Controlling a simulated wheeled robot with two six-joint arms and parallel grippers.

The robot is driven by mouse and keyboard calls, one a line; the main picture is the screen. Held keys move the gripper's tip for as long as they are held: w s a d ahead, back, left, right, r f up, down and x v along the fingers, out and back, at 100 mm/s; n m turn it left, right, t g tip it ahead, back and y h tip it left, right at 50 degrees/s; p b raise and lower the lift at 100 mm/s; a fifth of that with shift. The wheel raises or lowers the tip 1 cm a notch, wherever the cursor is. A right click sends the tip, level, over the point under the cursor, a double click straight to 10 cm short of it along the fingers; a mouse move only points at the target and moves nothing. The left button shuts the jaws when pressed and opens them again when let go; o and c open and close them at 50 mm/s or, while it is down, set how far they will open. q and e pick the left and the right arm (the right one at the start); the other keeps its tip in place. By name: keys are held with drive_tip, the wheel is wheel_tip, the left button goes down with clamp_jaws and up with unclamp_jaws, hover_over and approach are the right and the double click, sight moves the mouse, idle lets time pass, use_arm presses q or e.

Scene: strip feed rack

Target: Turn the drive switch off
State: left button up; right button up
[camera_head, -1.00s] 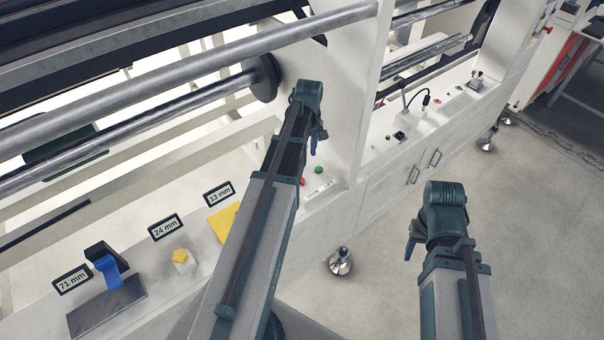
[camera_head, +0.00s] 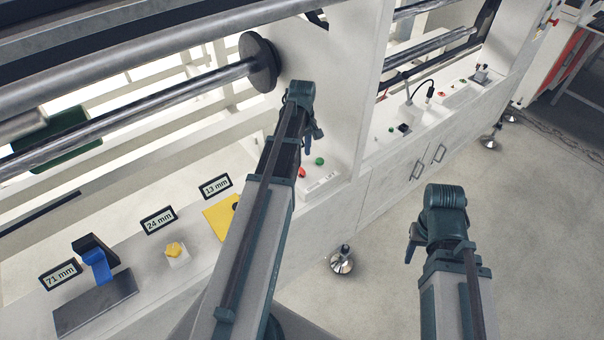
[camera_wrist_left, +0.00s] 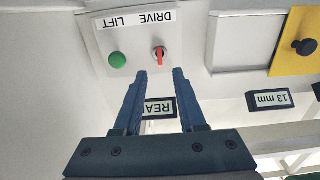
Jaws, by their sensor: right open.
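The drive switch (camera_wrist_left: 159,53) is a small red lever on a white panel, under an upside-down DRIVE label in the left wrist view. It also shows as a small red spot in the head view (camera_head: 302,172), partly beside my arm. A green button (camera_wrist_left: 117,60) sits left of it at the LIFT label. My left gripper (camera_wrist_left: 160,71) is open and empty. Its two blue fingers point at the panel, with the lever seen between and just beyond the tips; contact cannot be told. The lever appears roughly upright in that view. My right gripper (camera_head: 411,246) is open, over the floor.
A dark display reading REA (camera_wrist_left: 158,107) is partly hidden behind the left fingers. Left of my arm are the 13 mm (camera_head: 215,186), 24 mm (camera_head: 158,220) and 71 mm (camera_head: 60,274) signs and a yellow plate (camera_head: 218,217). A roller flange (camera_head: 260,62) is nearby.

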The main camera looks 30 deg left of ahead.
sight(302, 169)
use_arm(q)
wheel_tip(302, 169, down, 8)
drive_tip(key=b, duration=0.6)
drive_tip(key=shift+r, duration=0.2)
clamp_jaws()
